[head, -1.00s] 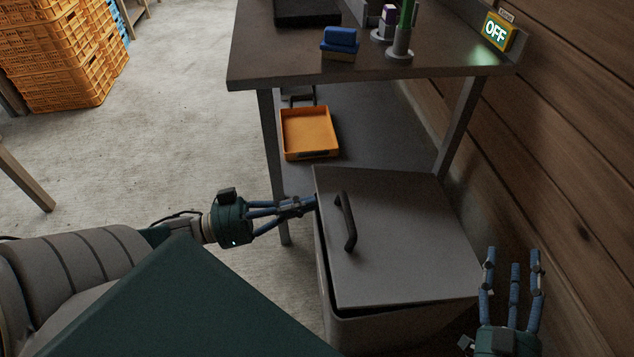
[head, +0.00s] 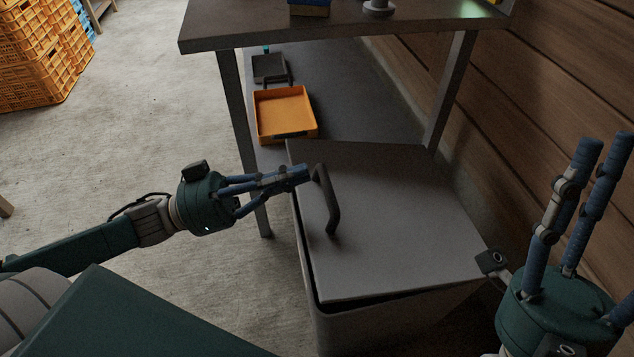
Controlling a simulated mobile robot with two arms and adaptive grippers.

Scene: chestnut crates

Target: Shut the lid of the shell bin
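The shell bin (head: 400,318) stands on the floor at the lower middle. Its grey lid (head: 390,230) lies over the top, slightly tilted, with a dark gap between lid and rim along the near edge. A black bar handle (head: 331,205) stands on the lid's left part. My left gripper (head: 303,174) is over the lid's left edge, its fingers drawn together and their tips close beside the far end of the handle; whether they touch it I cannot tell. My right gripper (head: 598,150) is at the right, fingers apart and pointing up, empty, beside the bin.
A workbench (head: 330,28) stands behind the bin, with an orange tray (head: 285,112) on its lower shelf. A plank wall (head: 530,110) closes off the right. Orange crates (head: 38,62) are stacked far left.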

